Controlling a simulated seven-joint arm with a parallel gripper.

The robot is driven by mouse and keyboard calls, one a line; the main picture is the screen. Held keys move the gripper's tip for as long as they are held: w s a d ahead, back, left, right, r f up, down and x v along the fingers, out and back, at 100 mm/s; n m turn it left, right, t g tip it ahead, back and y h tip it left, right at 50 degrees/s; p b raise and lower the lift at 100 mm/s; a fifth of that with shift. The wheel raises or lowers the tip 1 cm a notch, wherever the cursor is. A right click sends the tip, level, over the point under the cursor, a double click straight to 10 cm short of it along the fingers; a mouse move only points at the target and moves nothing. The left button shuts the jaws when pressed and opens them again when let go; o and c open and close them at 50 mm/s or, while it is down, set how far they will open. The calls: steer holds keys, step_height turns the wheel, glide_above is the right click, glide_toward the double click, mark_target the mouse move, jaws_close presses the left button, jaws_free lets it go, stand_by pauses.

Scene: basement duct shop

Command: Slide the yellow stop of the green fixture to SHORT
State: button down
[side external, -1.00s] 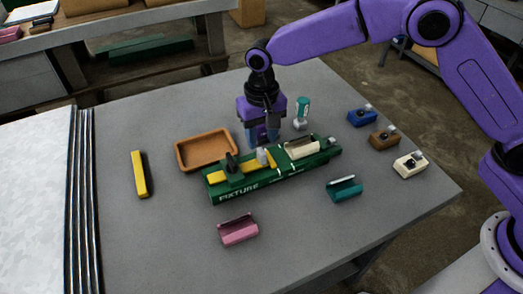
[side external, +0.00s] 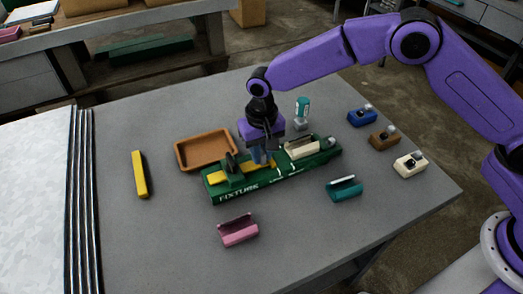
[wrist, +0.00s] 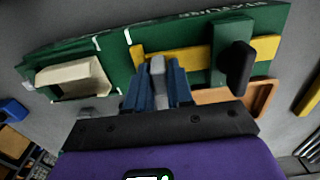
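The green fixture (side external: 283,178) lies across the middle of the table with FIXTURE lettered on its front. Its yellow stop (side external: 226,186) is a flat bar near the left end, also seen in the wrist view (wrist: 195,58). A grey post (wrist: 157,68) stands at one end of the yellow bar. My gripper (side external: 262,158) is down at the fixture. In the wrist view, its blue fingers (wrist: 158,85) stand on either side of the grey post; I cannot tell whether they press on it. A black knob (wrist: 242,68) on a green block crosses the bar. No SHORT mark is legible.
A cream part (side external: 302,149) sits on the fixture's right portion. An orange tray (side external: 180,163) lies behind its left end. Pink (side external: 239,232) and teal (side external: 345,189) pieces lie in front, a yellow bar (side external: 140,175) at left. Blue, brown and white blocks stand right.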

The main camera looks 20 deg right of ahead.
mark_target(277, 158)
steer(key=shift+d, duration=2.3)
steer(key=c, duration=1.1)
jaws_free()
steer(key=shift+d, duration=0.1)
steer(key=shift+a+r, duration=0.2)
steer(key=shift+r, duration=0.3)
step_height(277, 158, up, 16)
steer(key=shift+d+r, duration=0.1)
steer(key=shift+r, duration=0.1)
